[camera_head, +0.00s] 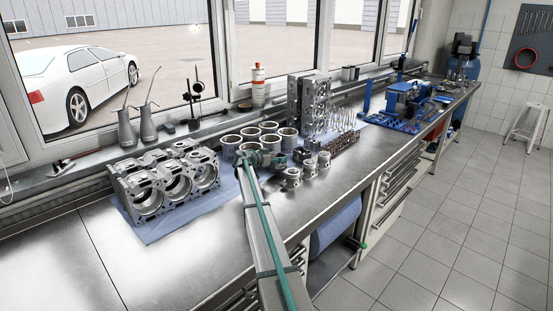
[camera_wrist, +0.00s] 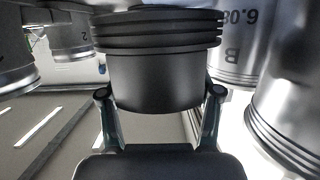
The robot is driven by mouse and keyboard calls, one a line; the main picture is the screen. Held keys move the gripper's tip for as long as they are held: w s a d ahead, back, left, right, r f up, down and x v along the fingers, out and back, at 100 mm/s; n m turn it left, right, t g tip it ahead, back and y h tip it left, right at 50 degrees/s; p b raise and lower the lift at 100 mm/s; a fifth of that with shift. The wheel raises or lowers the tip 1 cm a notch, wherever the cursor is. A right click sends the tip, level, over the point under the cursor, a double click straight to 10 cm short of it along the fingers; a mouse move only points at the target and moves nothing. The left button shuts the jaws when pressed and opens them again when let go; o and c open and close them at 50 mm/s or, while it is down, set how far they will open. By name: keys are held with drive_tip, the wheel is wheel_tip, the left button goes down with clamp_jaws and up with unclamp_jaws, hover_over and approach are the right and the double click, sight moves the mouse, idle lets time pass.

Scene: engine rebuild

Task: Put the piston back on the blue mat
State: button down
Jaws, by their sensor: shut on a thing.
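My gripper (camera_wrist: 160,93) is shut on a dark grey piston (camera_wrist: 155,75), with one fingertip on each side of its skirt. The ring grooves show at the top of the wrist view. In the head view my gripper (camera_head: 264,160) is over the bench, just in front of the cylinder liners. The held piston cannot be made out clearly there. The blue mat (camera_head: 150,233) shows under and in front of the engine block at left; how far it runs under the liners is hidden.
Several pistons (camera_head: 292,178) stand right of my gripper. Cylinder liners (camera_head: 231,142) stand behind it, and the engine block (camera_head: 165,184) is to its left. A crankshaft or camshaft-like part (camera_head: 340,147) and cylinder heads (camera_head: 312,100) are farther back. The bench front left (camera_head: 60,270) is clear.

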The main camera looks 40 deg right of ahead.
drive_tip(key=shift+f+b, duration=0.5)
drive_tip(key=shift+b, duration=0.35)
drive_tip(key=shift+c, duration=1.2)
unclamp_jaws()
drive_tip(key=shift+r, duration=0.15)
drive_tip(key=r+p, duration=0.1)
drive_tip(key=p, duration=0.2)
drive_tip(key=shift+r, duration=0.3)
drive_tip(key=b+v, duration=0.4)
drive_tip(key=v, duration=0.7)
drive_tip(key=shift+a+f, duration=0.2)
drive_tip(key=shift+a, duration=0.25)
drive_tip(key=shift+s, duration=0.1)
